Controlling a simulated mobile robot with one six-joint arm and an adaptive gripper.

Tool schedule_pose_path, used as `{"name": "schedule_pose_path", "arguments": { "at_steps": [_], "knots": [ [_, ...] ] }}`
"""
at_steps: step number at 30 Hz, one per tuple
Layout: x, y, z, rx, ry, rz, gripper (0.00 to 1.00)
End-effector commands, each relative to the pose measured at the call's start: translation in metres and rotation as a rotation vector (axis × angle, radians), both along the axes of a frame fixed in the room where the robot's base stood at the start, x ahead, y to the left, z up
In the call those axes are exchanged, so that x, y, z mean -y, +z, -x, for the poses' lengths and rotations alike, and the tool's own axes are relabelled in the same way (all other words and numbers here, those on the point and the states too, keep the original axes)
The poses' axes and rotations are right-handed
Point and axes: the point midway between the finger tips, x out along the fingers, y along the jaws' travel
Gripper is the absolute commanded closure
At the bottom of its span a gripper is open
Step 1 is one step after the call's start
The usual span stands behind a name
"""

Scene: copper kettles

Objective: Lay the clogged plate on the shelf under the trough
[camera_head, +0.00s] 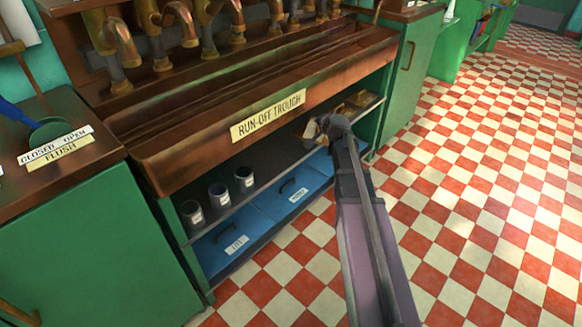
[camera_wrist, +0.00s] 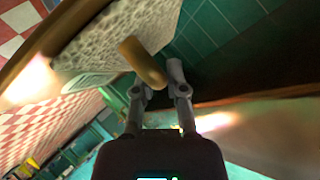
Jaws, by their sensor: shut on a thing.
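My gripper (camera_head: 322,125) is at the front of the dark shelf (camera_head: 268,162) under the copper run-off trough (camera_head: 215,125), towards its right half. In the wrist view my gripper (camera_wrist: 160,76) is shut on a tan, rounded grip (camera_wrist: 142,62). The grip lies against a pale, speckled plate (camera_wrist: 115,35), which appears to be the clogged plate. The plate is tilted in that view. In the head view a small tan piece of it (camera_head: 311,130) shows beside my gripper, and my arm hides the rest. I cannot tell whether it touches the shelf.
Several dark cups, one of them here (camera_head: 219,195), stand on the shelf's left part. Brass-coloured things (camera_head: 360,99) lie at its right end. Blue labelled bins (camera_head: 285,196) sit below. Green cabinets (camera_head: 88,245) flank the trough. The checkered floor (camera_head: 470,190) at right is clear.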

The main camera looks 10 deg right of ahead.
Motion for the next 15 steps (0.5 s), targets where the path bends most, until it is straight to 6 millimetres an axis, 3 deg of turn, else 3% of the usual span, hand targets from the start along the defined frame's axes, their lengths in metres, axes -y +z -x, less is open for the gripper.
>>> {"name": "schedule_pose_path", "arguments": {
  "at_steps": [15],
  "knots": [
    [-0.005, -0.048, 0.103, -0.023, 0.326, 0.032, 1.00]
  ]
}}
